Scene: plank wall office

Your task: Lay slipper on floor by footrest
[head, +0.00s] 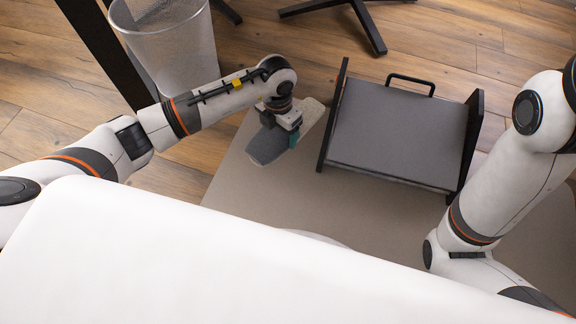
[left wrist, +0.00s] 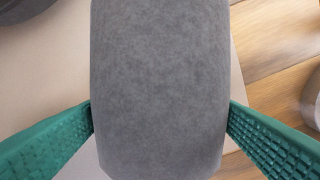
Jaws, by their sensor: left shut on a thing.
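The grey slipper (head: 267,146) is in my left gripper (head: 281,136), just left of the footrest in the head view. In the left wrist view the slipper (left wrist: 160,90) fills the middle, with a green finger pressed against each side. I cannot tell whether the slipper touches the mat below. The footrest (head: 398,135) has a dark grey top, black side frames and a black handle at its far edge. My right arm comes in at the right, but its gripper is out of view.
A beige floor mat (head: 240,190) lies under the slipper and footrest. A wire mesh bin (head: 172,50) stands at the upper left beside a dark table leg (head: 105,50). A black chair base (head: 365,25) is at the top. Wood floor surrounds the mat.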

